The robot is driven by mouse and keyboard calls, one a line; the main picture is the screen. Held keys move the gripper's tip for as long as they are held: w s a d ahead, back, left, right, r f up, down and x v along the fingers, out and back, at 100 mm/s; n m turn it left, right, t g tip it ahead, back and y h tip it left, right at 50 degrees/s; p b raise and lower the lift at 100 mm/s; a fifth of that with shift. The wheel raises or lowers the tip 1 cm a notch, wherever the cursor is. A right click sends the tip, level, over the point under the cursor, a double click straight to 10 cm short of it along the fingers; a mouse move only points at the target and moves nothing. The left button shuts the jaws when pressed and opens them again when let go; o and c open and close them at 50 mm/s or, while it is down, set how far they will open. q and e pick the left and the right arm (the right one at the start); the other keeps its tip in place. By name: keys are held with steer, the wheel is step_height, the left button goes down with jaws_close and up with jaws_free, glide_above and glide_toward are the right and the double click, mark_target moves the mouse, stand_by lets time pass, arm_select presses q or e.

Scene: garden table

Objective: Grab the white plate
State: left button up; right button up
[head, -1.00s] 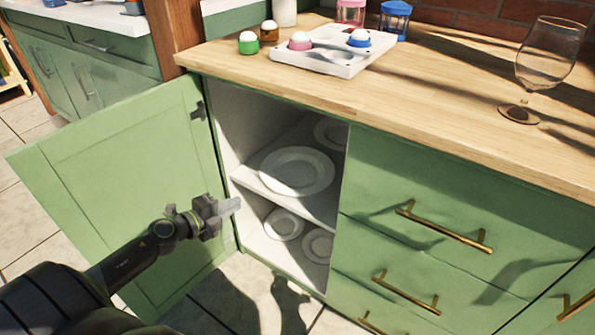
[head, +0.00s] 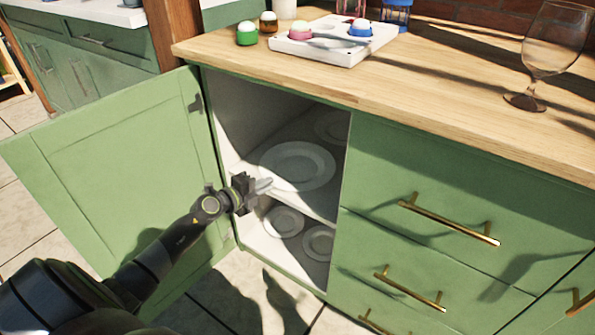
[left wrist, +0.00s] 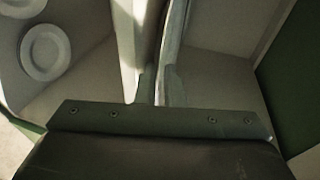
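A large white plate (head: 297,166) lies flat on the upper shelf of the open green cabinet. Another plate (head: 332,127) lies behind it, partly hidden by the cabinet side. Two smaller plates (head: 284,221) (head: 319,242) lie on the lower shelf. My left gripper (head: 264,186) is at the cabinet opening, its fingertips close to the large plate's near left edge; contact cannot be made out. The left wrist view shows a plate (left wrist: 45,52) at the left. My right gripper is out of view.
The green cabinet door (head: 110,165) stands open to the left of my arm. Drawers with brass handles (head: 448,219) are at the right. The wooden countertop (head: 430,105) above holds a white tray (head: 335,50), small cups and a wine glass (head: 548,50).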

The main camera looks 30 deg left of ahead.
arm_select(q)
steer(key=shift+x, duration=1.05)
jaws_close()
steer(key=shift+s+f, duration=0.1)
stand_by(0.4)
stand_by(0.4)
